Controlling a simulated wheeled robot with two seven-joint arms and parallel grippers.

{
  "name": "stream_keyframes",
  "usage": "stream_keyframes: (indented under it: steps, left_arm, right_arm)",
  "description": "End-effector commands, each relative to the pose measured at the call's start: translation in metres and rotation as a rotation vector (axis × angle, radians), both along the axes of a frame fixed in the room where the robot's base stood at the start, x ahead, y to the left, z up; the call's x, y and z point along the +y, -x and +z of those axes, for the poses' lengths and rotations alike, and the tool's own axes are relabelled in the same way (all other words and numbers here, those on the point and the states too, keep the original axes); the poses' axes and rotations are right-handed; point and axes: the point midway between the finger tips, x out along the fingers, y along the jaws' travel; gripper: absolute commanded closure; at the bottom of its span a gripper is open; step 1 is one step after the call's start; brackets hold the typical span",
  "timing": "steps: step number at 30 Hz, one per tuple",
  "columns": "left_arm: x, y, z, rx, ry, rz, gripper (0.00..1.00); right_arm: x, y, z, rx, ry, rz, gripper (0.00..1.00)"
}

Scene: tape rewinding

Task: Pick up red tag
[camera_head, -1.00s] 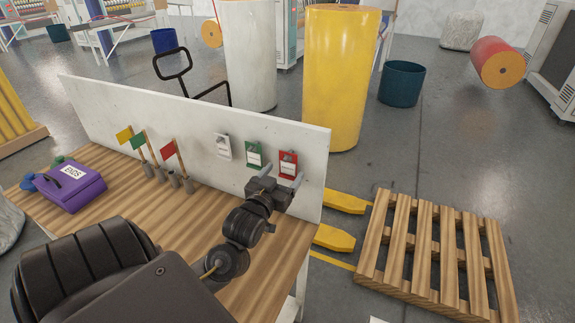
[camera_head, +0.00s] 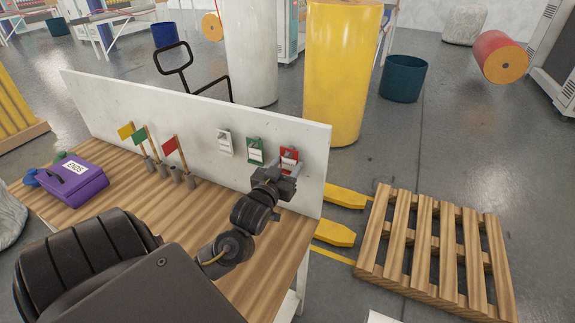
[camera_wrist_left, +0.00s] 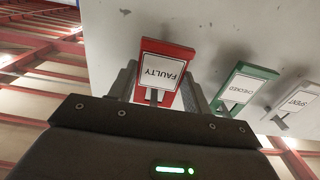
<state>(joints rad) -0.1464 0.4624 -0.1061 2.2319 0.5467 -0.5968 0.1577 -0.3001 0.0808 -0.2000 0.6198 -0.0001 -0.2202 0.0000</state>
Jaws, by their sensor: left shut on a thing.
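The red tag (camera_head: 289,155) is at the right end of the white upright board (camera_head: 110,105). In the left wrist view the red tag (camera_wrist_left: 162,73) carries a white label reading FAULTY. My left gripper (camera_head: 286,168) is at the red tag, and in the left wrist view its two fingers (camera_wrist_left: 160,92) stand on either side of the tag, shut on it. The tag still appears close against the board; I cannot tell if it is off its hook. My right gripper is not in view.
A green tag (camera_head: 255,151) and a white tag (camera_head: 225,143) hang left of the red one. Small flags (camera_head: 170,146) and a purple box (camera_head: 72,185) stand on the wooden table (camera_head: 200,215). A wooden pallet (camera_head: 400,240) lies on the floor at the right.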

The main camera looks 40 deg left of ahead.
Motion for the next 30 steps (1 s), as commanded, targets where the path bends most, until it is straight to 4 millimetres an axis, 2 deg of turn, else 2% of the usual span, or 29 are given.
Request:
stream_keyframes:
  steps: [8, 14, 19, 21, 27, 30]
  left_arm:
    - [-0.001, 0.002, 0.004, -0.002, 0.003, 0.000, 0.72]
    - [-0.011, 0.035, 0.002, 0.000, 0.006, 0.001, 0.72]
    - [-0.025, 0.078, 0.002, 0.000, 0.007, 0.001, 0.72]
    - [-0.028, 0.090, 0.013, 0.009, 0.005, 0.003, 0.72]
    - [-0.039, 0.127, 0.012, 0.009, 0.003, 0.004, 0.72]
    - [-0.044, 0.143, 0.010, 0.007, 0.002, 0.003, 0.72]
  right_arm:
    - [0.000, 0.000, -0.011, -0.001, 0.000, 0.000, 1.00]
    - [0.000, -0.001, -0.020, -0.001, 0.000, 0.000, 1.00]
    - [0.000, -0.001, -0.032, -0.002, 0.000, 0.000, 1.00]
    - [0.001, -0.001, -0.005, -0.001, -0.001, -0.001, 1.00]
    - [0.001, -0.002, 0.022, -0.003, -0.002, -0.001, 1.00]
    - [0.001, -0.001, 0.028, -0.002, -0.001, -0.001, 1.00]
